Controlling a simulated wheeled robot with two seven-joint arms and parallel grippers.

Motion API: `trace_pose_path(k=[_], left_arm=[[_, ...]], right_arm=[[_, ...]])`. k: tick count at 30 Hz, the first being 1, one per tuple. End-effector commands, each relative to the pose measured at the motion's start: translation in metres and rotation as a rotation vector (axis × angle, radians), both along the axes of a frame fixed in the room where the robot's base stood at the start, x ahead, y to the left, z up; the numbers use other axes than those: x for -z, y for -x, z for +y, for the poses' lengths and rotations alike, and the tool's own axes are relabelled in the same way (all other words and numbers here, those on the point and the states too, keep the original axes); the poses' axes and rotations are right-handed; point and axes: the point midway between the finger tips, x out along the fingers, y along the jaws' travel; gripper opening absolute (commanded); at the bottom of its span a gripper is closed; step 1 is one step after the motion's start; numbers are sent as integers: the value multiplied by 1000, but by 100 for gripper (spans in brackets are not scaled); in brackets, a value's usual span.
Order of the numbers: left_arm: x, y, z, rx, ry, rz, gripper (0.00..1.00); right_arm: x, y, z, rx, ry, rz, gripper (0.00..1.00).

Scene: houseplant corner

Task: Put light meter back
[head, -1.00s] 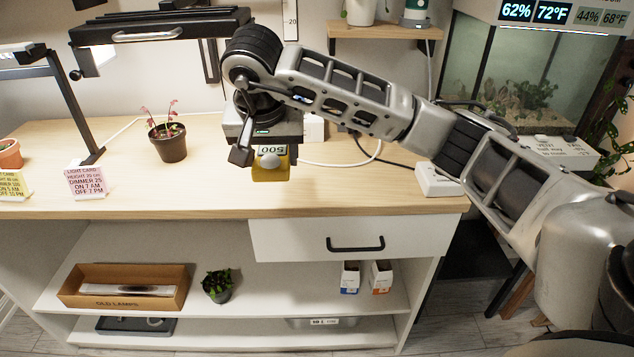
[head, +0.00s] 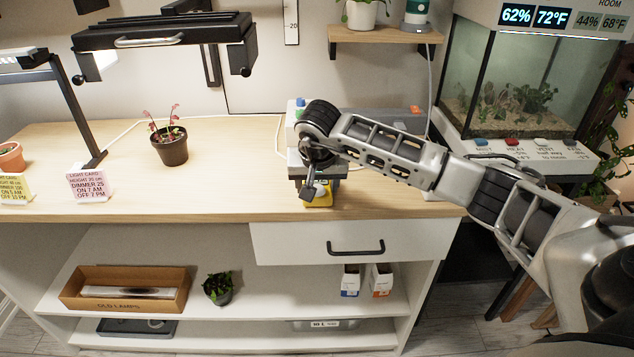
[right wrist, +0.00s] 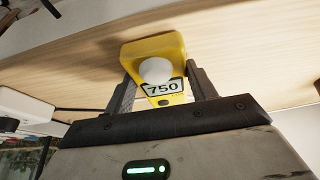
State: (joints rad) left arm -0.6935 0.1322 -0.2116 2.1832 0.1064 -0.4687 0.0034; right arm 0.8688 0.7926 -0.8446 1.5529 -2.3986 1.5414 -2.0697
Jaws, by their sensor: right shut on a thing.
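The light meter (right wrist: 157,50) is yellow with a white dome and a display reading 750 in the right wrist view. My right gripper (right wrist: 163,88) is shut on it, one finger on each side. In the head view, my right gripper (head: 316,190) is over the front part of the wooden tabletop (head: 225,190), above the drawer, and mostly hides the light meter (head: 318,199). I cannot tell whether the meter touches the tabletop. My left gripper is not in view.
A potted seedling (head: 170,143) stands under the black grow lamp (head: 163,32). A pink card (head: 87,184) stands at the front left. A white box (head: 294,122) is behind my right gripper. The front middle of the tabletop is clear.

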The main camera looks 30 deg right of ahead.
Motion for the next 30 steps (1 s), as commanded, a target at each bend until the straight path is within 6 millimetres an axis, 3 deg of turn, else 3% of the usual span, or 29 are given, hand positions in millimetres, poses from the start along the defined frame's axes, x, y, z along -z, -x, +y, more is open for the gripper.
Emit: trace_pose_path(k=[10,11,12,13,24,30], left_arm=[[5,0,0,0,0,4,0],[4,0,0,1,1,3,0],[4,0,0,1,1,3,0],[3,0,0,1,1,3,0],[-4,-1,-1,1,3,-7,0],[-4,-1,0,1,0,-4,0]], right_arm=[[3,-1,0,0,0,-2,25],[3,0,0,0,0,-1,62],[3,0,0,0,0,-1,73],[3,0,0,0,0,-1,78],[-4,1,1,0,0,-2,78],[-37,11,7,-2,2,-7,78]])
